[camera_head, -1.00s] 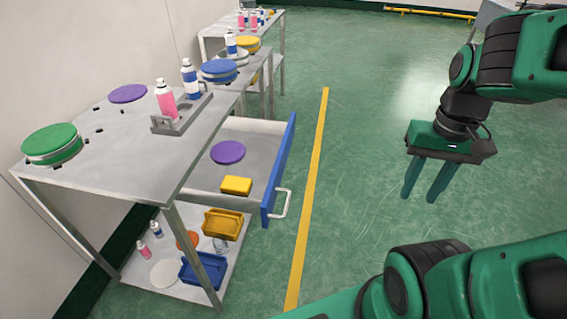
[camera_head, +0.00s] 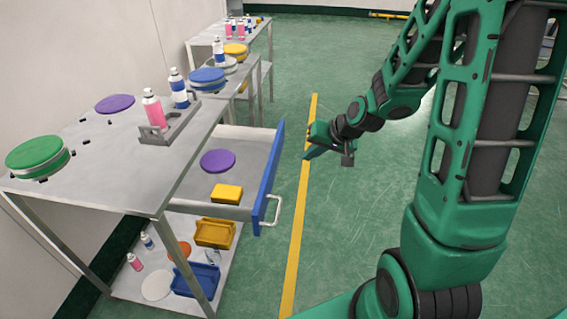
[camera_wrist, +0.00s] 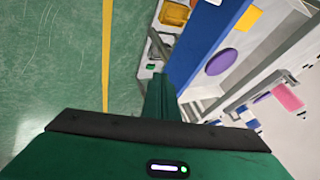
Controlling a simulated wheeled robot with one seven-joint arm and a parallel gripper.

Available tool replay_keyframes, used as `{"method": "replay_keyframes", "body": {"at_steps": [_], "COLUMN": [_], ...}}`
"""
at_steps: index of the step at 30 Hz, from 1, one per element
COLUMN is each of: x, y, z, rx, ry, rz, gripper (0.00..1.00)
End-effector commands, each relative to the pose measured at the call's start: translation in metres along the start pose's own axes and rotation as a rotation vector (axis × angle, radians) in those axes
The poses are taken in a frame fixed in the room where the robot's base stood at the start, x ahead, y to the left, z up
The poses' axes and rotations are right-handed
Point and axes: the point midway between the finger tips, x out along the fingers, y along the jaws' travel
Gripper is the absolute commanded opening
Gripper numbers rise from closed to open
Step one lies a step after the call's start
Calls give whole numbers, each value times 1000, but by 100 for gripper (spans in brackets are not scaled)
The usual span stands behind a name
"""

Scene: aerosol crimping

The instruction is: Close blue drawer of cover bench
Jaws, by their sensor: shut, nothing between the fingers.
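The blue drawer (camera_head: 268,185) of the bench (camera_head: 150,180) is pulled out to the right, with a pale bar handle (camera_head: 275,210) on its front. A purple disc (camera_head: 217,161) and a yellow box (camera_head: 227,194) lie inside it. My gripper (camera_head: 308,155) is shut and empty, to the right of the drawer front and apart from it, over the floor near the yellow line. In the wrist view the blue drawer front (camera_wrist: 205,45) runs diagonally beyond my gripper's fingers (camera_wrist: 160,98).
Green (camera_head: 38,152) and purple (camera_head: 115,103) round covers, a pink can (camera_head: 153,108) and a blue-white can (camera_head: 178,87) are on the bench top. Yellow (camera_head: 214,234) and blue (camera_head: 198,280) bins sit on the lower shelf.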

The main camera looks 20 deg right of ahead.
Motion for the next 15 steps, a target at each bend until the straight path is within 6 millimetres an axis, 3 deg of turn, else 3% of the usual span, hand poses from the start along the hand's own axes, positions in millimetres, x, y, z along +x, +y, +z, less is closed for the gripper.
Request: {"method": "replay_keyframes", "body": {"at_steps": [7,15], "x": [17,54], "y": [-2,-2], "z": [0,0], "rx": [1,0], "ry": [1,0], "rz": [-6,-4], "gripper": [0,0]}}
